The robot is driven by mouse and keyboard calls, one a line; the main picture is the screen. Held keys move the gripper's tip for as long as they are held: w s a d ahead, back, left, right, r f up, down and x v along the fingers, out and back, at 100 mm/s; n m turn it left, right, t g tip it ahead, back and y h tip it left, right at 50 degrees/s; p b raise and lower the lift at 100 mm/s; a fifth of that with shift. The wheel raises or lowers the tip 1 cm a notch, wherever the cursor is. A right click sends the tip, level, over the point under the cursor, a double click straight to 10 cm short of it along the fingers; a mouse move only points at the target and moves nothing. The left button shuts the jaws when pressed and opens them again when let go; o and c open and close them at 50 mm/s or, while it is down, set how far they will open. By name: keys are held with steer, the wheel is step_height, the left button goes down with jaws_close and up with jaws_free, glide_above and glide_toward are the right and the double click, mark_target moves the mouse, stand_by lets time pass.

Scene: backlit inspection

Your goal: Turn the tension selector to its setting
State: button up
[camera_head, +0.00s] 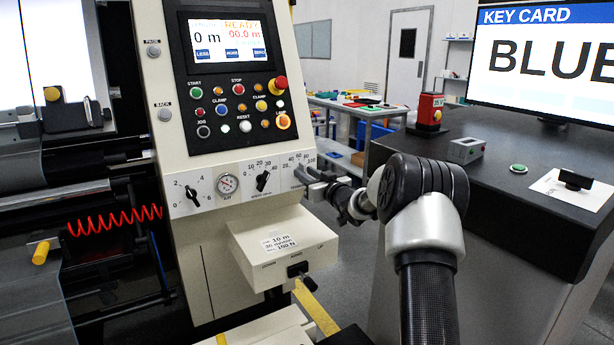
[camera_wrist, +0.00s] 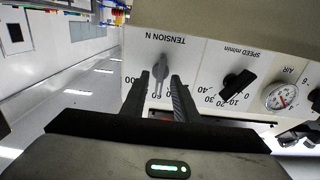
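The tension selector (camera_wrist: 160,70) is a pale grey pointer knob under the upside-down "TENSION N" label in the wrist view. My gripper (camera_wrist: 160,76) is open, with one dark finger on each side of the knob and a gap visible on both sides. The fingers cover part of the scale; "00" shows left of them. In the head view my gripper (camera_head: 304,178) is at the panel's right end and hides the knob. The tension scale (camera_head: 299,158) shows above it. A settings label (camera_head: 279,243) on the box below reads 10 m, 30 m/min, 100 N.
The black speed knob (camera_head: 263,181), the air gauge (camera_head: 227,184) and another black knob (camera_head: 192,193) are left of my gripper. A cream box (camera_head: 262,268) with a lever (camera_head: 297,270) juts out below. A dark counter (camera_head: 490,195) stands at right.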

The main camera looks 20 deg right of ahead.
jaws_close()
steer(key=shift+p, duration=0.3)
steer(key=shift+d+f+m+p, duration=0.15)
steer(key=shift+m+p, duration=2.05)
steer(key=shift+m, duration=0.75)
steer(key=shift+d+f+m+p, duration=0.1)
steer(key=shift+d+m+p, duration=0.05)
steer(key=shift+m+p, duration=2.45)
steer(key=shift+m+b, duration=0.35)
steer(key=shift+m, duration=0.2)
